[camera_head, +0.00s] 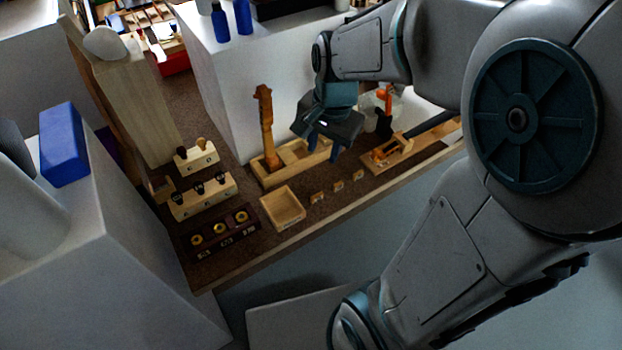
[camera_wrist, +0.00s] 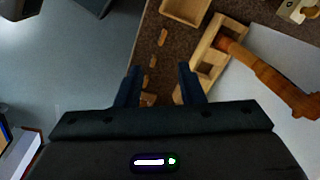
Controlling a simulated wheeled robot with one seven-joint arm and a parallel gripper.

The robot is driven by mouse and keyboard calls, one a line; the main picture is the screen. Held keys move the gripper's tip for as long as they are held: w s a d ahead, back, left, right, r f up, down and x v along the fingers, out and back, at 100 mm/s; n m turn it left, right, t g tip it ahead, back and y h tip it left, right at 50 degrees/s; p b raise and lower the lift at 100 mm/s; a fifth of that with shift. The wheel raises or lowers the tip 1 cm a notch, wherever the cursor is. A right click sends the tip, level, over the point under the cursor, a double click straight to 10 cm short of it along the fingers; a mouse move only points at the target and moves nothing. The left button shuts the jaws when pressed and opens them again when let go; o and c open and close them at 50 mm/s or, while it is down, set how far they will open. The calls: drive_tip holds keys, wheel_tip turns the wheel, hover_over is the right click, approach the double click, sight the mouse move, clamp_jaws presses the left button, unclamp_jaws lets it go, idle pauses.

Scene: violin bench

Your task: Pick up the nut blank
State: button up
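Three small wooden pieces lie in a row near the bench's front edge; I cannot tell which, if any, is the nut blank. In the head view they are the left piece (camera_head: 318,198), the middle piece (camera_head: 338,187) and the right piece (camera_head: 358,175). In the wrist view, the far piece (camera_wrist: 163,37) and the middle piece (camera_wrist: 153,62) lie ahead of my gripper (camera_wrist: 160,82). The near piece (camera_wrist: 148,99) shows between the fingers, close to the left one. My gripper (camera_head: 324,146) is open and empty, above the bench.
A wooden tray (camera_head: 270,182) holds an upright scroll neck (camera_head: 265,120). An empty open box (camera_head: 283,219) stands left of the small pieces. A wooden cradle (camera_head: 385,155) with a dark fingerboard (camera_head: 432,131) is to their right. Racks of tools stand further left.

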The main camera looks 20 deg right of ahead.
sight(317, 195)
drive_tip(key=w+f+m+b, duration=0.1)
drive_tip(key=f+b, duration=0.1)
drive_tip(key=f, duration=0.5)
drive_tip(key=w+f+m+b, duration=0.1)
drive_tip(key=w+f+m, duration=0.1)
drive_tip(key=f, duration=0.6)
drive_tip(key=w+f+m+g+b, duration=0.1)
drive_tip(key=f+m+b, duration=0.1)
drive_tip(key=f, duration=0.5)
drive_tip(key=shift+w+d+f+h+b, duration=0.2)
drive_tip(key=shift+w+f+h+b, duration=0.1)
drive_tip(key=shift+w+f+h, duration=0.1)
clamp_jaws()
